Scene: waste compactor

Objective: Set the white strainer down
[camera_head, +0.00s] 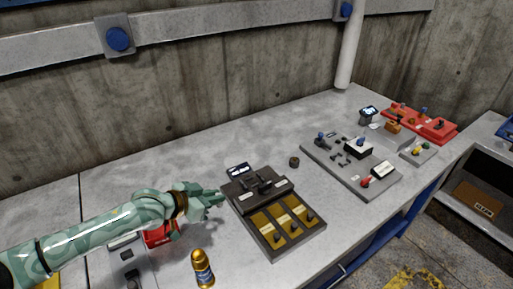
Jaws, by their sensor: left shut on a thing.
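My left arm comes in from the left, with its pale green gripper (213,198) above the grey worktop, just left of the dark control panel. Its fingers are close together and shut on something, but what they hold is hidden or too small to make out. I cannot clearly see a white strainer anywhere in view. My right gripper is not in view.
The dark panel (268,249) has yellow switch plates. A gold and blue canister (202,268) stands in front, and a red object (156,237) is partly behind my arm. A grey lever panel (335,174) and red console (431,125) are right. The worktop (215,150) behind is clear.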

